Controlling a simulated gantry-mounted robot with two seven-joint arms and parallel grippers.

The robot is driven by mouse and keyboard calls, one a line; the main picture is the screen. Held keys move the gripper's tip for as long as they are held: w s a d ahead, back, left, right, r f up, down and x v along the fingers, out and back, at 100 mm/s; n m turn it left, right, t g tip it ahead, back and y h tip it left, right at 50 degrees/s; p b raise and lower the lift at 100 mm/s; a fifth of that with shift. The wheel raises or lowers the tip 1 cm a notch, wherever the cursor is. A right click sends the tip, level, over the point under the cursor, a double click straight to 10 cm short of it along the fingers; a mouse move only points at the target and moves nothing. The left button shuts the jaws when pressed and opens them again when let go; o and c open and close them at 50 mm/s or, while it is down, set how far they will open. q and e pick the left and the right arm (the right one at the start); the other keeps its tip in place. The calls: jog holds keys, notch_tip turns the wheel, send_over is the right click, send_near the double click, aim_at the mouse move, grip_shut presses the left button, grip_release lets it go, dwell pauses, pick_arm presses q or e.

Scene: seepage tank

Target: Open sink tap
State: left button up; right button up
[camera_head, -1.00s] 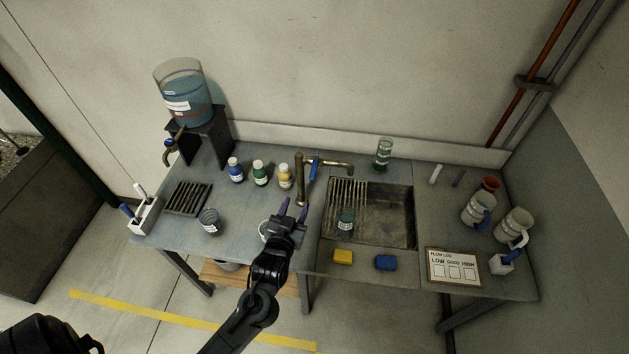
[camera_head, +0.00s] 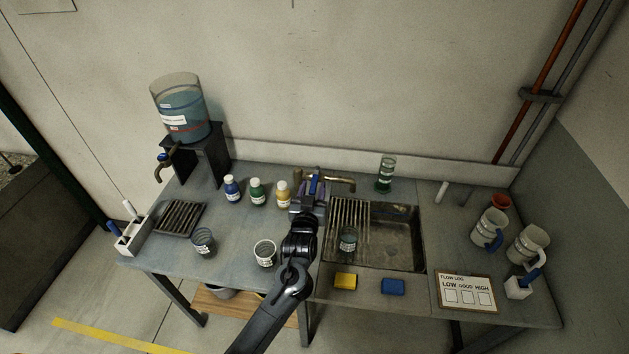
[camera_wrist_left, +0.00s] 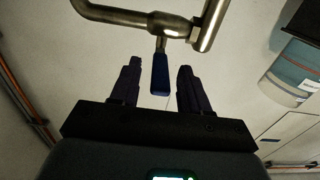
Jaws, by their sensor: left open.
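The sink tap (camera_head: 341,180) is a brass-coloured metal pipe whose spout reaches right over the sink (camera_head: 398,240). Its lever handle (camera_head: 313,186) is blue. In the left wrist view the blue handle (camera_wrist_left: 160,75) hangs from the tap pipe (camera_wrist_left: 130,16). My left gripper (camera_wrist_left: 158,85) is open, with one dark finger on each side of the handle and a visible gap to both. In the head view the left gripper (camera_head: 311,195) is at the tap and hides its upright post. My right gripper is not in view.
A glass (camera_head: 348,239) stands on the slatted rack in the sink. A green-based cylinder (camera_head: 386,174) stands behind the sink.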

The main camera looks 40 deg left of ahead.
aim_at(316, 174)
pick_arm(q)
jog(key=shift+x, duration=1.75)
grip_shut()
